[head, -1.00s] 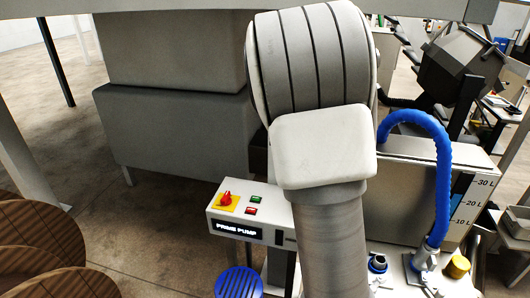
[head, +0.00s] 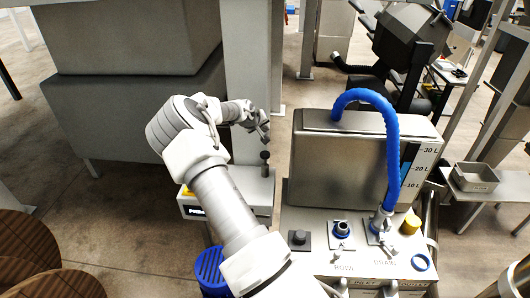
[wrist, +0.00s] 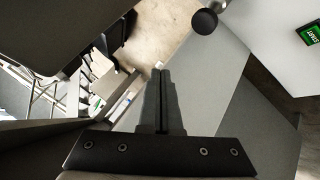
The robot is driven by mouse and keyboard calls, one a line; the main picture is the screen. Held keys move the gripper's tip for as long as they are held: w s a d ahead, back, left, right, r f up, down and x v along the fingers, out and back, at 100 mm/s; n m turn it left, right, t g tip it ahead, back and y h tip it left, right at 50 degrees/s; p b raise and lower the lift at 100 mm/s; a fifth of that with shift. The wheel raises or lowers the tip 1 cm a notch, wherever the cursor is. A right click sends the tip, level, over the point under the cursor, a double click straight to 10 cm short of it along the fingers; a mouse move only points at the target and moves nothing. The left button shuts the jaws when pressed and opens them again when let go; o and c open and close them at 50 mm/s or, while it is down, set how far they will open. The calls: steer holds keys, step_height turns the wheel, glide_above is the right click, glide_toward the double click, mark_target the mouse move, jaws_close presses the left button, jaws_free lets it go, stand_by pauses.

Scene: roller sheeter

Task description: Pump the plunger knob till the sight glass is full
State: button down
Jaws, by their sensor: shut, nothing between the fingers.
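The plunger knob (head: 264,156) is a dark knob on a short stem. It stands on the white pump box (head: 253,186). In the wrist view the round dark knob (wrist: 204,21) is at the top, right of the fingertips and apart from them. My gripper (head: 263,137) is just above the knob in the head view. Its two fingers (wrist: 160,72) are pressed together with nothing between them. The sight glass (head: 405,163) is a strip beside 10, 20 and 30 L marks on the metal tank. It looks dark above and blue below; the exact level is hard to read.
The metal tank (head: 338,160) with a blue hose (head: 393,135) stands right of the pump box. A base with a black square knob (head: 299,238) and a yellow cap (head: 411,224) lies in front. A grey post (head: 247,80) rises behind. A green START button (wrist: 312,30) is on the box.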

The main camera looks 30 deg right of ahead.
steer(key=shift+f, duration=0.15)
steer(key=b, duration=0.4)
glide_above(265, 155)
step_height(265, 155, down, 8)
steer(key=shift+a+r, duration=0.1)
steer(key=shift+a, duration=0.05)
steer(key=shift+f+b, duration=0.35)
steer(key=shift+f, duration=0.05)
steer(key=shift+f, duration=0.1)
stand_by(1.7)
steer(key=shift+f+b, duration=0.3)
steer(key=shift+b, duration=0.35)
